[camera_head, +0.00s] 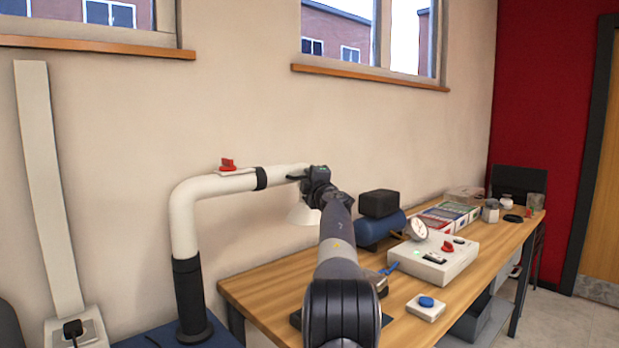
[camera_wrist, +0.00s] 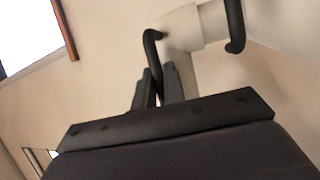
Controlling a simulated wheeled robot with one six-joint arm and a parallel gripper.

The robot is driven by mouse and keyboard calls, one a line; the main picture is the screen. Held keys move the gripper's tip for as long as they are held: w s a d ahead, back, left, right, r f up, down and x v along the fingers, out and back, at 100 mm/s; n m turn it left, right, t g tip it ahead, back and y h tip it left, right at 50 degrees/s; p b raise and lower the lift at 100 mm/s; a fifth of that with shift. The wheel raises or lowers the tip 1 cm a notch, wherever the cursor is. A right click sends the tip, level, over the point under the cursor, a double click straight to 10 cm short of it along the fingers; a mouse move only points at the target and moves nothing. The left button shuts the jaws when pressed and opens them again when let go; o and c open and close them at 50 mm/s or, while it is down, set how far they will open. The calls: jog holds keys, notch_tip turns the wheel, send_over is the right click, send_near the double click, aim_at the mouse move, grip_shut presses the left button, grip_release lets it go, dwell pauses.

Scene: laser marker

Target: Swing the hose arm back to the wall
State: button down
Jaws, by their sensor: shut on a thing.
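The hose arm (camera_head: 183,218) is a thick white tube that rises from a black base, bends, and runs right along the wall. It has a black collar and a red lever on top. A pale hood (camera_head: 303,214) hangs at its far end, partly behind my arm. My gripper (camera_head: 308,180) is at that end. In the wrist view, my gripper's fingers (camera_wrist: 160,86) are shut on a black curved handle (camera_wrist: 152,48) on the white hose end (camera_wrist: 182,30). The exact grip is partly hidden by the fingers.
A wooden bench (camera_head: 262,292) stands right of the hose arm. It bears a blue cylinder (camera_head: 372,229) with a black box, a round gauge (camera_head: 415,230), a white control box (camera_head: 433,264) and a blue-button box (camera_head: 425,308). The wall is close behind.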

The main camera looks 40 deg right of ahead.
jog(key=c, duration=1.5)
grip_release()
jog(key=b+v, duration=0.4)
jog(key=v, duration=0.6)
jog(key=shift+s+a+f+b, duration=0.15)
jog(key=shift+s+a+b, duration=0.05)
jog(key=shift+s+b, duration=0.15)
jog(key=shift+p+x, duration=2.35)
jog(key=shift+x, duration=3.1)
